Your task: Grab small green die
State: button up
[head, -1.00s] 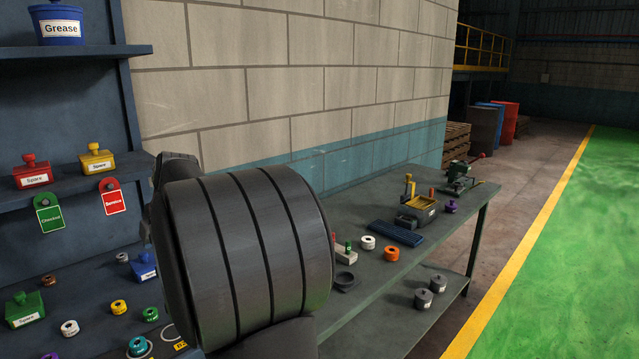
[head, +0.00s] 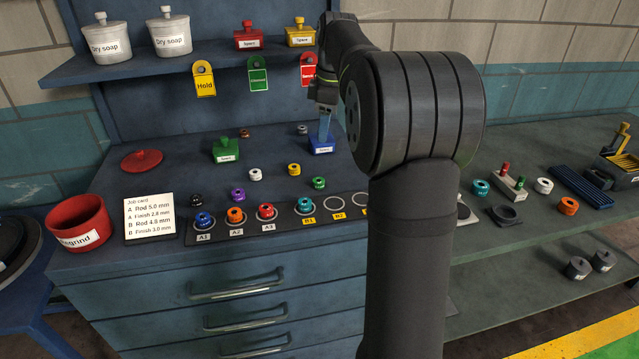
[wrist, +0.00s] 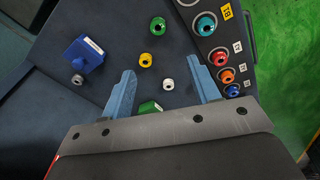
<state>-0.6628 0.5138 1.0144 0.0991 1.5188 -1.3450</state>
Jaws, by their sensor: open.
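The small green die (head: 319,183) is a short ring with a dark hole, lying on the blue bench top just behind the labelled strip. In the wrist view the green die (wrist: 158,24) lies near the top edge, beyond the fingertips. My gripper (wrist: 161,68) is open, with its two light-blue fingers spread apart and no die held.
A yellow die (wrist: 145,60) and white die (wrist: 168,85) lie between the green die and my gripper. A green lidded box (head: 226,149) and blue lidded box (head: 321,146) stand nearby. The strip (head: 283,232) holds several coloured dies. Tags hang from the shelf above.

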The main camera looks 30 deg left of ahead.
jog(key=a+m+h, duration=0.2)
send_over(319, 180)
jog(key=shift+m, duration=0.3)
jog(key=f, duration=1.1)
jog(key=shift+s+f, duration=0.3)
jog(key=shift+s, duration=0.1)
jog(key=shift+w+f, duration=0.15)
jog(key=shift+f, duration=1.2)
jog(key=shift+w+f, duration=0.15)
jog(key=shift+f, duration=1.2)
jog(key=shift+c, duration=0.5)
jog(key=c, duration=1.1)
